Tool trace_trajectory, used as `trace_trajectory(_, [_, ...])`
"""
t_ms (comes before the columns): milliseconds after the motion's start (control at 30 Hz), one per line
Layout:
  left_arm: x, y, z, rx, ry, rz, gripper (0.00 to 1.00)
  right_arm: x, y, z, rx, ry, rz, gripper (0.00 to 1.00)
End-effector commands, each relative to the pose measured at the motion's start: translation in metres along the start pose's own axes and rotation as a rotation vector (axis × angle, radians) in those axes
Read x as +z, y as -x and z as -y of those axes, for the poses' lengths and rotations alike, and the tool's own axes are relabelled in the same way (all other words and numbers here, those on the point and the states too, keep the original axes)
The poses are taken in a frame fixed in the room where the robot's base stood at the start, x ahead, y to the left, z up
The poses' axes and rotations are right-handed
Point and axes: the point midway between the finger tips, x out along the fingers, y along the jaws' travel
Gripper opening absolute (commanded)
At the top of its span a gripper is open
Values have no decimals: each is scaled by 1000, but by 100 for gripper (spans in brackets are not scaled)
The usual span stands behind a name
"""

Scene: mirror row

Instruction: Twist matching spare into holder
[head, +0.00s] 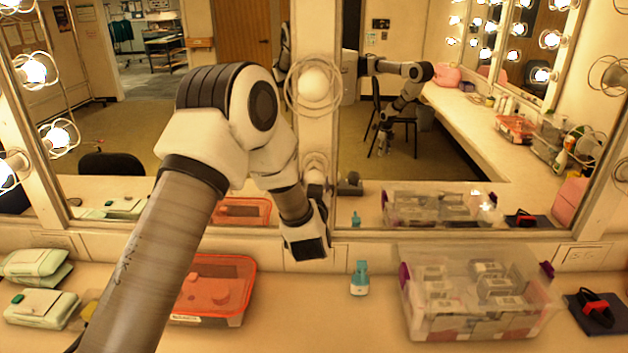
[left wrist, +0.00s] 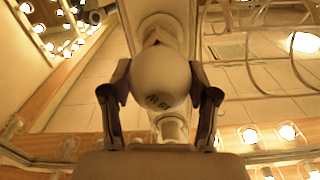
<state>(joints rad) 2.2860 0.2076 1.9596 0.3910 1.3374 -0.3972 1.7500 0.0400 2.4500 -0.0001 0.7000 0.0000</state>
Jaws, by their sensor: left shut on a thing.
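My left gripper (head: 316,188) is low in front of the white post between the two mirrors. In the left wrist view, its two dark fingers (left wrist: 160,88) are shut on a round white unlit bulb (left wrist: 158,72) with small dark print on its face. The bulb's far end and any contact with a holder are hidden. A pale round fitting (left wrist: 160,24) shows behind it, and another (left wrist: 171,128) shows below it. In the head view, a white unlit bulb (head: 314,86) sits in a wire cage higher on the post. My right gripper is not in view.
A clear bin (head: 416,318) with several small boxes stands on the counter, right of a teal bottle (head: 360,280). An orange lidded box (head: 238,262) is at left, partly behind my arm. A dark pad with a red-and-black item (head: 598,308) lies far right. Mirrors with lit bulbs (head: 33,71) stand close behind.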

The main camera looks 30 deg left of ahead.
Motion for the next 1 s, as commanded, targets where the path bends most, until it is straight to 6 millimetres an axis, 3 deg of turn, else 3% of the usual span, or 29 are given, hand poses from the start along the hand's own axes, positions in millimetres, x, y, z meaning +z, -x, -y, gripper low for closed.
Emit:
trace_trajectory(400, [-1,0,0,3,-168,2,34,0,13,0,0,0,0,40])
trace_trajectory(1000, [-1,0,0,3,-267,2,34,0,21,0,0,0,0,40])
